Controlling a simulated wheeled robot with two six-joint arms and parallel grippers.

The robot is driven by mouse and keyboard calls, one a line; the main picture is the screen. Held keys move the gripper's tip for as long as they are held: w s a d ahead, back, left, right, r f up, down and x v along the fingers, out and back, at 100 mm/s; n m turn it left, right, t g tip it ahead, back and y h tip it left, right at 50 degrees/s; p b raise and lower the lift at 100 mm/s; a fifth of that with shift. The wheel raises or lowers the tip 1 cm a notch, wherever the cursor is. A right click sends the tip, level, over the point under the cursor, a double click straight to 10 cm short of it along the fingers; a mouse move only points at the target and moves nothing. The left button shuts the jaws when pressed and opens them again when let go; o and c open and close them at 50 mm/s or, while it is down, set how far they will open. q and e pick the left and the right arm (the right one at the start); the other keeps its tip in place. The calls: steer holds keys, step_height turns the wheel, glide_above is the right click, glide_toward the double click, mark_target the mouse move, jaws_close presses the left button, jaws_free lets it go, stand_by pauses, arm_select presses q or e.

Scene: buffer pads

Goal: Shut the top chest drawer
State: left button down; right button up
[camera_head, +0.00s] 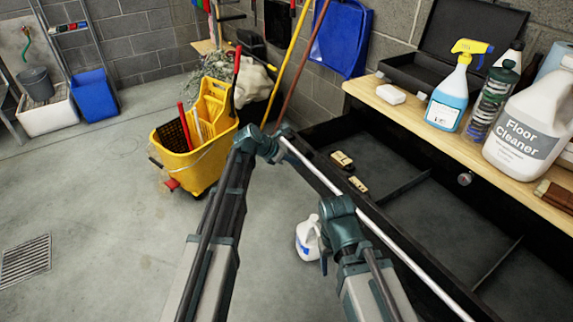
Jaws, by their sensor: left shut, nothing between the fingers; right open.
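The top drawer of the black chest (420,215) stands open, showing its dark inside with dividers. A long pale handle bar (375,228) runs along its front edge. Two small tan blocks (342,159) lie in the drawer toward its far end. My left gripper (279,140) is shut and empty at the far end of the bar; whether it touches the bar I cannot tell. My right gripper (324,263) is open and empty, low in front of the drawer, partly hidden by its own wrist.
The wooden chest top (430,128) holds a spray bottle (448,95), a floor cleaner jug (525,125) and a black case. A yellow mop bucket (200,140) stands on the floor beyond my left arm. A white jug (307,240) stands near my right gripper.

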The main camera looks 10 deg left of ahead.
arm_select(q)
steer(key=shift+w+d, duration=0.2)
stand_by(0.3)
steer(key=w+d, duration=0.3)
steer(key=d, duration=0.1)
steer(key=w+d, duration=0.8)
steer(key=d, duration=0.1)
steer(key=shift+w, duration=0.15)
steer(key=w+d, duration=0.2)
steer(key=d, duration=0.1)
steer(key=w+d, duration=0.6)
steer(key=d, duration=0.1)
steer(key=shift+w, duration=0.15)
steer(key=shift+w+d+r, duration=0.1)
steer(key=shift+w+d, duration=0.05)
arm_select(e)
steer(key=shift+w+d, duration=0.7)
steer(key=shift+d, duration=0.1)
